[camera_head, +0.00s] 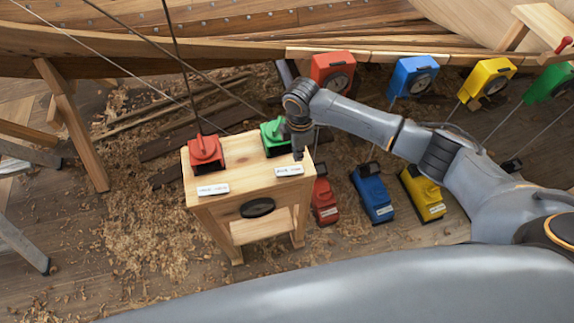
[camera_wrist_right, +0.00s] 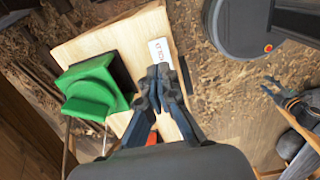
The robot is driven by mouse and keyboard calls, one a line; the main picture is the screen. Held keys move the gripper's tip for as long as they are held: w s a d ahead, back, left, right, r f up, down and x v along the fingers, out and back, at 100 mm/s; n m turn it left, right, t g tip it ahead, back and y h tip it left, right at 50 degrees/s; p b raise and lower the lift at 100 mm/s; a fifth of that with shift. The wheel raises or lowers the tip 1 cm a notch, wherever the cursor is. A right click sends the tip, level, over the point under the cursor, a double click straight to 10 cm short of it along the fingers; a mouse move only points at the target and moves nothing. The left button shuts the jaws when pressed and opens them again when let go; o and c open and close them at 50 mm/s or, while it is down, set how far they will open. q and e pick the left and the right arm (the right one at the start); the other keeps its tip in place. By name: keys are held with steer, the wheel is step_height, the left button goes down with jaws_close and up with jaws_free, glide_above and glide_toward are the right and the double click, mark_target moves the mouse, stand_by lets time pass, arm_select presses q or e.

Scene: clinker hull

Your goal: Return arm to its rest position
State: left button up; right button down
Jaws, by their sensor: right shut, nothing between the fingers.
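My right arm reaches in from the right in the head view. Its gripper (camera_head: 298,152) points down over the right edge of a small wooden stand (camera_head: 237,172). In the right wrist view the gripper (camera_wrist_right: 160,75) is shut and empty, with its tips over the stand top (camera_wrist_right: 95,50) beside a white label (camera_wrist_right: 160,52). My left gripper is not in view.
A red device (camera_head: 206,152) stands on the stand's left side, with cables rising from it. Blue (camera_head: 372,193) and yellow (camera_head: 422,192) devices lie on the floor under my forearm. More hang along the hull plank (camera_head: 370,55). Shaving-strewn floor (camera_head: 140,230) is open at left.

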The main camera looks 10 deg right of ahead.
steer(key=shift+r+p, duration=0.4)
steer(key=shift+r, duration=0.25)
